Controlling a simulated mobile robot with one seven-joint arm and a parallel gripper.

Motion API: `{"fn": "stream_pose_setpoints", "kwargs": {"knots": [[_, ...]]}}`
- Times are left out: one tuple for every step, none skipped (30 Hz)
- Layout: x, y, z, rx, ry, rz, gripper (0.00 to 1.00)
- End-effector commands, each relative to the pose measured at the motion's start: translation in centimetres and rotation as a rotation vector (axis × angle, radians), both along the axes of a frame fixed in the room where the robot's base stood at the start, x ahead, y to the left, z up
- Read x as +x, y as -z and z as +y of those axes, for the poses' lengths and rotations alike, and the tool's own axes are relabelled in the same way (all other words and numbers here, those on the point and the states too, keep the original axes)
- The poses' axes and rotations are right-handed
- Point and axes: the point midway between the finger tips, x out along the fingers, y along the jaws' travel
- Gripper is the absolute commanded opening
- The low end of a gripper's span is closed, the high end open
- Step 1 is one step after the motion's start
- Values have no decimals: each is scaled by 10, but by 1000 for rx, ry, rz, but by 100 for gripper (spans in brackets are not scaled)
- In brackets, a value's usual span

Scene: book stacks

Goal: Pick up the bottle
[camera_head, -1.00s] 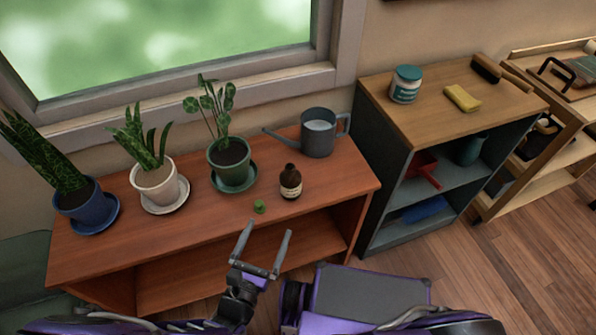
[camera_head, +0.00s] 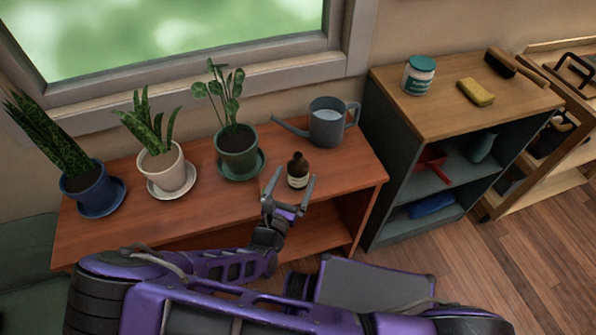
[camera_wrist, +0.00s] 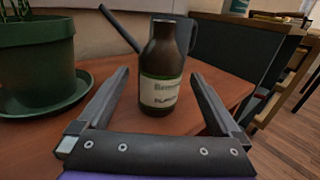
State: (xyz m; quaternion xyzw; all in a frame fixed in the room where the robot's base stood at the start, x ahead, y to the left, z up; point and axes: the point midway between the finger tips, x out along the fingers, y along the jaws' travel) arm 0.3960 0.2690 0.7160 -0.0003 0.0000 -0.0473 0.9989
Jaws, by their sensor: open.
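A small brown bottle (camera_head: 298,171) with a pale label stands upright on the reddish wooden shelf top (camera_head: 220,208), near its front right. In the wrist view the bottle (camera_wrist: 162,68) stands straight ahead, its lower part between or just beyond the tips of the fingers. My gripper (camera_head: 290,180) is open, with one finger to each side of the bottle. In the wrist view both fingers of my gripper (camera_wrist: 163,92) show apart from the bottle, with gaps on both sides.
A green pot (camera_head: 238,155) with a plant stands left of the bottle, and a grey watering can (camera_head: 327,125) stands behind it. A white pot (camera_head: 165,172) and a blue pot (camera_head: 88,190) are further left. A dark shelf unit (camera_head: 385,165) stands to the right.

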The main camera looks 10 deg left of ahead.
Motion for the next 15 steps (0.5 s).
{"fn": "stream_pose_setpoints", "kwargs": {"knots": [[9,3,-2,-1,3,-2,100],[14,3,-2,-1,2,-2,100],[20,3,-2,0,3,-2,100],[24,3,-2,0,3,-1,100],[27,3,-3,1,3,-1,100],[31,2,-3,1,2,-2,100],[32,2,-3,1,1,-1,100],[34,2,-3,1,1,-1,100],[35,2,-3,0,1,0,100],[35,2,-3,0,1,1,100],[35,2,-3,1,1,1,100],[35,2,-3,1,1,1,100],[35,2,-3,1,1,1,100],[35,2,-3,1,1,1,100],[35,2,-3,1,1,0,100]]}}
